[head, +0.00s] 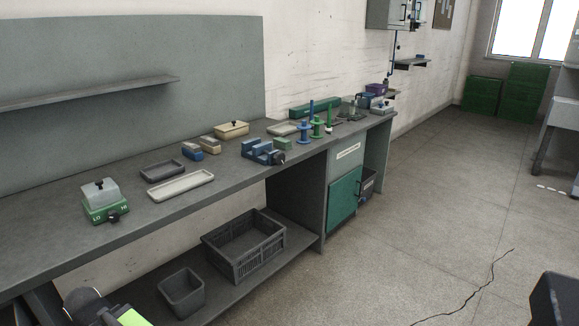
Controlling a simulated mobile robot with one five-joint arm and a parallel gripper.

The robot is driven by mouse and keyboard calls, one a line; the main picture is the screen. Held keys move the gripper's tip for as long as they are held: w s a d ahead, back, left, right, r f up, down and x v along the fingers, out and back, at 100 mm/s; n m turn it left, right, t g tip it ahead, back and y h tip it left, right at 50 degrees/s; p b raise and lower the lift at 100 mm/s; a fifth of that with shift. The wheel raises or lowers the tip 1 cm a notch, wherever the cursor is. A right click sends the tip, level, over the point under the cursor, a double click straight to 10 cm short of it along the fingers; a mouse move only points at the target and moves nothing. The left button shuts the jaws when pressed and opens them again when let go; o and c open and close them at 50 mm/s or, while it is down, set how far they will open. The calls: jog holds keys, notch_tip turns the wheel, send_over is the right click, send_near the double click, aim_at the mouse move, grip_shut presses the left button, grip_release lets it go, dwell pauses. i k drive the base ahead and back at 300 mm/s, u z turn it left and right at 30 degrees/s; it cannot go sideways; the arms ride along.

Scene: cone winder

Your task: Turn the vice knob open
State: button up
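A blue vice (257,150) sits on the grey workbench, near its front edge and left of the teal cabinet. A dark round knob (279,158) is on the vice's right end, facing the room. The vice is small in this view, so I cannot tell how far its jaws are apart or how the knob is turned. No fingers of my gripper can be made out, and nothing is seen touching the vice or its knob.
The workbench (226,182) also bears a green LO/HI box (105,208), a pale tray (181,185), a dark tray (163,170) and blue and green spools (304,127). A black crate (244,250) sits on the lower shelf. Open floor (400,230) lies right of the bench.

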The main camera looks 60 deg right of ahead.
aim_at(279, 158)
jog(key=u, duration=0.25)
jog(key=k, duration=0.25)
jog(key=z, duration=1.2)
jog(key=i, duration=0.25)
jog(key=u, duration=0.15)
